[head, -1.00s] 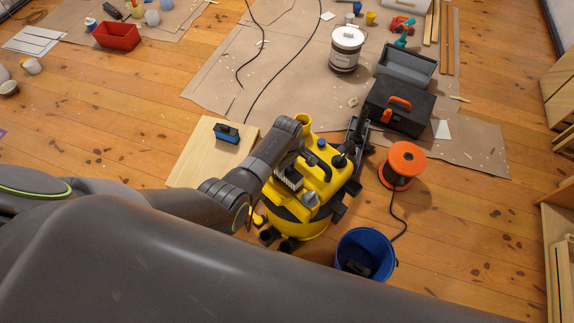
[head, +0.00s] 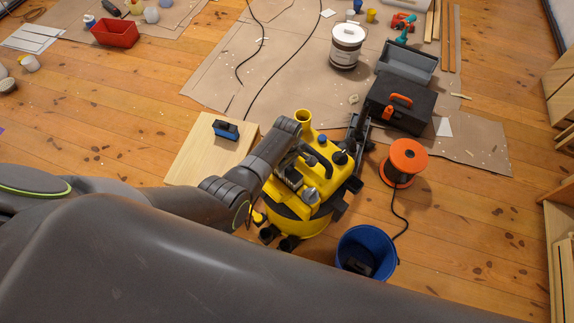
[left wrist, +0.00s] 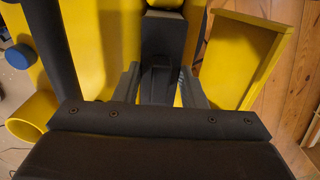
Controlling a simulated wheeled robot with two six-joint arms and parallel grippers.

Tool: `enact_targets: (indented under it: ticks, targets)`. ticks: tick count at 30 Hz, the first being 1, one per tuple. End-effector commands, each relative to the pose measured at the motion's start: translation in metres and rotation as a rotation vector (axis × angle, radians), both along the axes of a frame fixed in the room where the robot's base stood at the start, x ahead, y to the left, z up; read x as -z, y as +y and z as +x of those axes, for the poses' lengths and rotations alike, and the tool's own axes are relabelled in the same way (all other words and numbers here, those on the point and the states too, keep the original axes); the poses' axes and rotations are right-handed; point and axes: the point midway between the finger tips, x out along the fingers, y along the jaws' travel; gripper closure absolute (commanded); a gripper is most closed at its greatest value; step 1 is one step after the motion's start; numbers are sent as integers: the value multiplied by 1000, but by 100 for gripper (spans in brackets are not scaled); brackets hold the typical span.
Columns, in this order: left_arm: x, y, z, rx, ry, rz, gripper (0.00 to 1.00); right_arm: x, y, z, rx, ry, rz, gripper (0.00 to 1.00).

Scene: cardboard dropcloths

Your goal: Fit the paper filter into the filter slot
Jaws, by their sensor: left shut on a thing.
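The yellow vacuum (head: 318,165) stands upright on the floor at centre, with its top opening under my left gripper. In the left wrist view, the gripper (left wrist: 160,90) closes on a dark narrow part over a dark recess. A yellow flap (left wrist: 240,55) stands open on the right there. The filter slot is mostly hidden by the gripper, so I cannot tell how deep the filter sits. My right gripper is out of view.
A blue bucket (head: 352,236) and an orange cable reel (head: 408,155) stand right of the vacuum. A black toolbox (head: 412,108) is behind it.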

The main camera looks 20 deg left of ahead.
Motion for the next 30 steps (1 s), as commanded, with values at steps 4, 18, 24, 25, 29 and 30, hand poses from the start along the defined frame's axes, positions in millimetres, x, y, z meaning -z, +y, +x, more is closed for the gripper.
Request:
enact_targets:
  ticks: [4,18,24,25,29,30]
  targets:
    - [5,0,0,0,-1,0,100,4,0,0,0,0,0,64]
    - [16,0,0,0,-1,0,100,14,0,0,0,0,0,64]
    - [22,0,0,0,-1,0,100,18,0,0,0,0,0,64]
    - [22,0,0,0,-1,0,100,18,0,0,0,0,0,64]
    - [26,0,0,0,0,0,100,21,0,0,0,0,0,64]
    - [27,0,0,0,-1,0,100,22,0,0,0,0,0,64]
